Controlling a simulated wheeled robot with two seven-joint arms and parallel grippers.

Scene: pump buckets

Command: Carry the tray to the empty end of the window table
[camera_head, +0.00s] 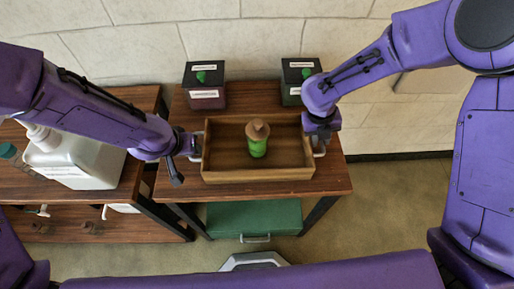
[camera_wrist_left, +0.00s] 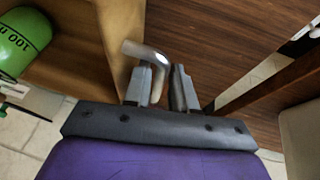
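The wooden tray (camera_head: 258,175) is at the middle of a dark wooden table, level, with metal handles at its left and right ends. A green bottle with a brown cap (camera_head: 257,148) stands upright inside it; its green part also shows in the left wrist view (camera_wrist_left: 20,42). My left gripper (camera_head: 193,146) is at the left handle. In the left wrist view the bent grey handle (camera_wrist_left: 143,52) passes between the close-set fingers of the left gripper (camera_wrist_left: 162,88). My right gripper (camera_head: 319,143) is at the right handle; its finger gap is hidden.
Two dark boxes with green knobs, left (camera_head: 205,88) and right (camera_head: 297,80), stand behind the tray. A second table (camera_head: 95,195) on the left holds a large white jug (camera_head: 75,163). A green case (camera_head: 255,217) sits under the tray's table. Open floor (camera_head: 390,200) lies to the right.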

